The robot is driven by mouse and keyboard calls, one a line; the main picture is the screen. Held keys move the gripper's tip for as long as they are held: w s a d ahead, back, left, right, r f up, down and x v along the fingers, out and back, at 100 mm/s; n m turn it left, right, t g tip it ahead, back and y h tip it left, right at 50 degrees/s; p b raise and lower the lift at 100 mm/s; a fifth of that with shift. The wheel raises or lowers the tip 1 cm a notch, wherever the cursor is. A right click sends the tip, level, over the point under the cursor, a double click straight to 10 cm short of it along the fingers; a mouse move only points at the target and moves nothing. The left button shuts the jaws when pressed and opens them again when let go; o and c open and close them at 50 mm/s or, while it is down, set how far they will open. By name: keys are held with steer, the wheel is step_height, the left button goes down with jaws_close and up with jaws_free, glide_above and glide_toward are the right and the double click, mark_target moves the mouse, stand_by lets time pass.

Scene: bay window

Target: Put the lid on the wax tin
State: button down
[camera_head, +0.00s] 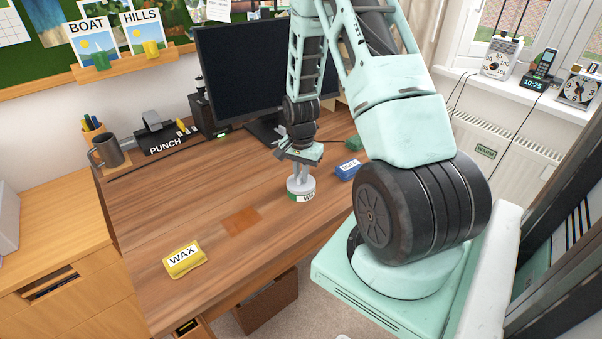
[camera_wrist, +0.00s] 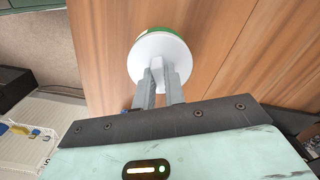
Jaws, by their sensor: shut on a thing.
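The wax tin (camera_head: 306,198) stands on the wooden desk below my gripper. It is round, with a green and white side and a label that starts with W. A white round lid (camera_head: 292,185) sits over its top. My gripper (camera_head: 301,177) points down and is shut on the lid's knob. In the wrist view my gripper (camera_wrist: 160,75) grips the knob of the lid (camera_wrist: 150,52), and a green edge of the tin (camera_wrist: 153,30) shows past the rim. I cannot tell whether the lid rests fully on the tin or is slightly above it.
A yellow block labelled WAX (camera_head: 184,260) lies at the desk's front left. A blue labelled block (camera_head: 347,169) and a green block (camera_head: 353,144) lie right of the tin. The monitor (camera_head: 255,70) stands behind. The desk (camera_head: 180,205) left of the tin is mostly clear.

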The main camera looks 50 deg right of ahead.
steer(key=c, duration=1.4)
jaws_free()
steer(key=shift+r+p, duration=2.85)
steer(key=shift+r, duration=0.65)
